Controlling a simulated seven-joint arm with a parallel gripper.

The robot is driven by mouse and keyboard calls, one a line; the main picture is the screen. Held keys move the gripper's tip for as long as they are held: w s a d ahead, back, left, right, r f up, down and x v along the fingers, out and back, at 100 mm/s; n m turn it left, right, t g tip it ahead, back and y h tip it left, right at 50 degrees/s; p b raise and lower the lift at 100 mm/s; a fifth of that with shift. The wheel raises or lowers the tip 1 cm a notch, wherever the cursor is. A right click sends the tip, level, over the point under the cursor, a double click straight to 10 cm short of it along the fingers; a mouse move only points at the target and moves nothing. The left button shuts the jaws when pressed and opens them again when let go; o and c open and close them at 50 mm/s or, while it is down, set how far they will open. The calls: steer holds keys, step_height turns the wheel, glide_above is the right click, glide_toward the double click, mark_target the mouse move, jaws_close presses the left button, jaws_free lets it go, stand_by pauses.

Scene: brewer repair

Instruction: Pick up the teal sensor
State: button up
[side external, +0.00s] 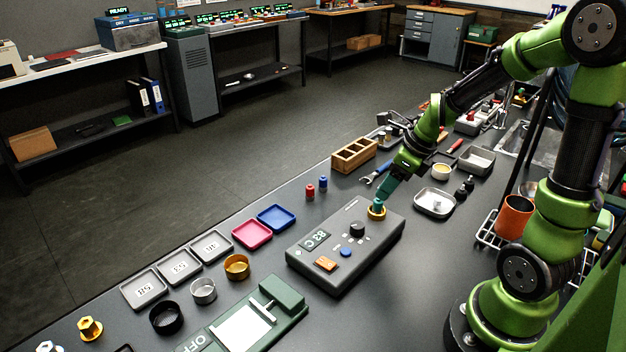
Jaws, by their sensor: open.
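The teal sensor (377,204) is small and stands in a brass-coloured ring (377,213) on the far right corner of the grey control box (330,262). My gripper (382,196) comes down at a tilt from the upper right, with its tips right at the top of the sensor. The jaws are open; the view is too small to tell whether they are around the sensor or just above it. The box also carries a black knob, a blue button, an orange switch and a small display.
Red and blue small parts (316,189) stand left of the box. Pink (252,234) and blue (276,217) trays lie nearer the left edge. A wooden block holder (354,155) and a metal dish (434,203) flank my arm. A green device (250,320) lies in front.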

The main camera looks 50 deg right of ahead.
mark_target(377, 200)
steer(key=shift+x, duration=2.7)
steer(key=shift+d, duration=0.15)
jaws_close()
